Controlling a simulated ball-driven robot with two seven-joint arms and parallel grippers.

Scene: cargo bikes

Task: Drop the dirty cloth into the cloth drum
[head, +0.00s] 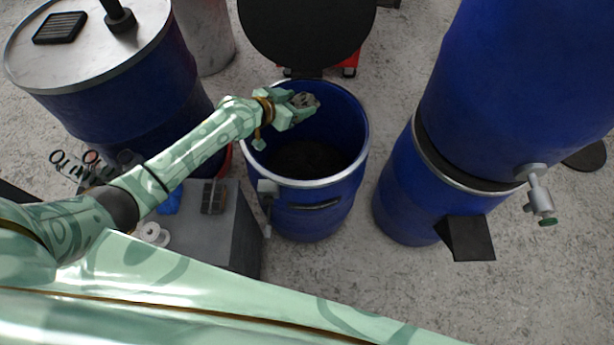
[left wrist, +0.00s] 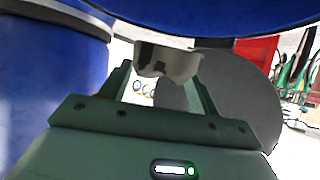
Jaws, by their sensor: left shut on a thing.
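The cloth drum (head: 318,194) is an open blue drum with a pale metal rim and a dark inside, in the middle of the head view. My left gripper (head: 298,104) is over the drum's opening, near its back left rim. It is shut on the dirty cloth (head: 305,100), a small crumpled grey-white piece with dark stains. In the left wrist view the cloth (left wrist: 168,62) sits between the two fingers of my left gripper (left wrist: 163,85). My right gripper is not in view.
A round black lid (head: 306,30) stands raised behind the drum. A closed blue drum (head: 110,90) is at the left. Stacked blue drums with a tap (head: 541,200) stand at the right. A grey box (head: 225,235) with small items stands left of the cloth drum. The front right floor is clear.

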